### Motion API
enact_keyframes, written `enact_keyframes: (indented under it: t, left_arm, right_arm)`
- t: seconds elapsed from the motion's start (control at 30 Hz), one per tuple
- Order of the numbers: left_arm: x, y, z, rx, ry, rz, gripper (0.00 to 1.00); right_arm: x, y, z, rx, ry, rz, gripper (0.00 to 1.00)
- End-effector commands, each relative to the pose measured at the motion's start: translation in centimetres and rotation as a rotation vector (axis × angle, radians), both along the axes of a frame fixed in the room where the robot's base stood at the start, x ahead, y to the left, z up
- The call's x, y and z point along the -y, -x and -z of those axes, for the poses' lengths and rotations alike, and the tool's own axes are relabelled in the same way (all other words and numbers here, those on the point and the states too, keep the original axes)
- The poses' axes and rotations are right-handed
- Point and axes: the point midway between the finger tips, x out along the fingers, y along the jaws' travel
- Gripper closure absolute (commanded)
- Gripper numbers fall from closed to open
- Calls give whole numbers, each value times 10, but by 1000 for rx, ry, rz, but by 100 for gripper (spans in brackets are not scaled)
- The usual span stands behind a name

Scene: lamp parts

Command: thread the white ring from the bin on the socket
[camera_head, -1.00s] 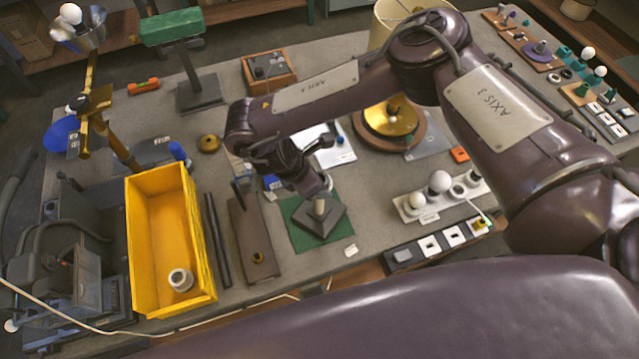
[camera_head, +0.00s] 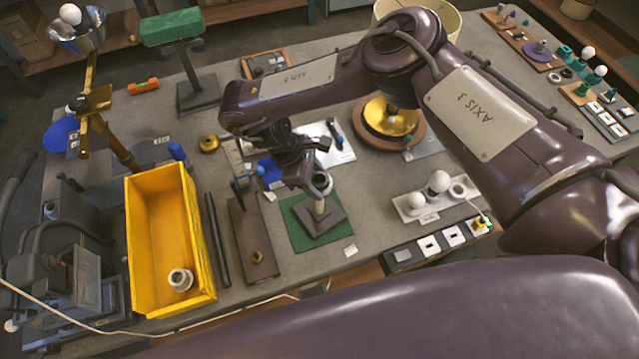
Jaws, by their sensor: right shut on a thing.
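My right gripper (camera_head: 319,184) is over the socket stand and shut on a small pale, ring-like thing (camera_head: 325,181), partly hidden by the fingers. The thing is at the top of the upright socket (camera_head: 319,207); I cannot tell whether it is around the socket or just above it. The socket's dark square base (camera_head: 326,224) stands on a green mat (camera_head: 299,236). A white ring (camera_head: 180,279) lies in the near end of the yellow bin (camera_head: 142,235). My left gripper is not in view.
A dark plate with a brass knob (camera_head: 257,257) and dark rods (camera_head: 217,240) lie between bin and mat. A white holder with bulbs (camera_head: 428,211) is to the right. A brass dish (camera_head: 390,116) stands behind. My right arm spans the table's right side.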

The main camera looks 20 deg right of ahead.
Motion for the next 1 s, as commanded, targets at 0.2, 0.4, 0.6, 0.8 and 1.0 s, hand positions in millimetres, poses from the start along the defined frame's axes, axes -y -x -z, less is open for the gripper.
enact_keyframes:
  t: [0.2,0.4,0.6,0.8,1.0]
  left_arm:
    - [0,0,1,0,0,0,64]
    - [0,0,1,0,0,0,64]
    - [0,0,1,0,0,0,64]
    - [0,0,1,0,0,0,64]
    - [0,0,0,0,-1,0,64]
  right_arm:
    - [2,-1,4,-4,-4,344,79]
    - [3,-2,4,-3,-4,596,79]
    - [3,-2,4,-2,-3,599,80]
    - [6,-3,5,-5,-5,808,79]
    - [8,-3,5,-5,-5,1143,80]
